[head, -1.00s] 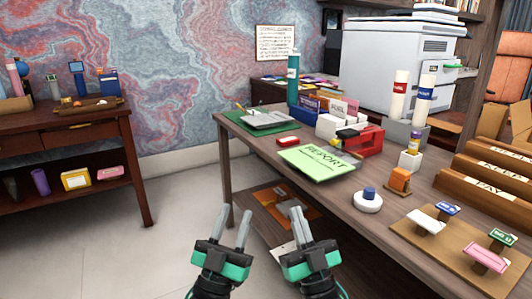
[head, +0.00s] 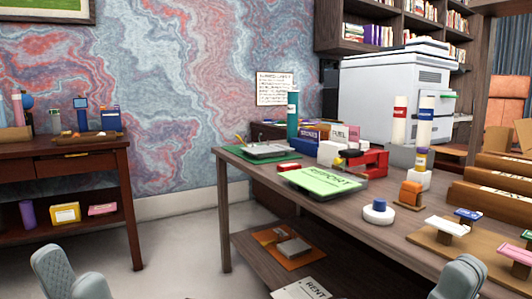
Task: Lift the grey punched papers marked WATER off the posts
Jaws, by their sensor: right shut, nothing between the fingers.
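No lettering WATER is legible in the head view. A small grey stack (head: 293,249) lies on an orange board (head: 305,259) on the desk's lower shelf; whether it is the punched papers, and whether posts pass through it, is too small to tell. White papers marked RENT (head: 303,290) lie nearer on that shelf. My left gripper (head: 72,277) is at the bottom left, over the floor, well away from the board; its finger gap is unclear. My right gripper (head: 460,276) is shut and empty at the bottom right, in front of the desk.
The desk (head: 370,225) overhangs the shelf. On it are a green REPORT pad (head: 323,180), a red punch (head: 374,164), stamps and wooden trays (head: 490,201). A side table (head: 75,150) stands left; floor between is clear.

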